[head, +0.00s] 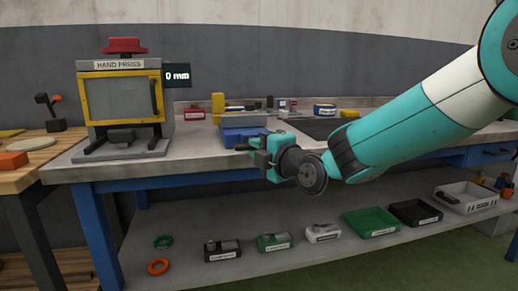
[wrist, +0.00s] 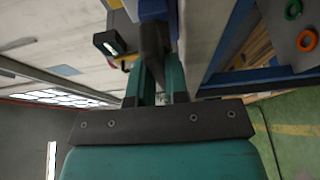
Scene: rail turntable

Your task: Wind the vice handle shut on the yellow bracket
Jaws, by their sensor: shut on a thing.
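The blue vice (head: 243,134) stands on the bench near its front edge, left of my arm. In the wrist view my two teal fingers (wrist: 156,88) are shut on a dark grey part, the vice handle (wrist: 152,42). A blue piece of the vice (wrist: 154,8) shows just beyond it.
A hand press (head: 122,100) with a yellow frame stands left on the bench (head: 195,158), beside a display reading 0 mm. Red and yellow items stand behind the vice. The lower shelf holds bins, including a green tray (head: 371,221), and two rings. My arm spans the right side.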

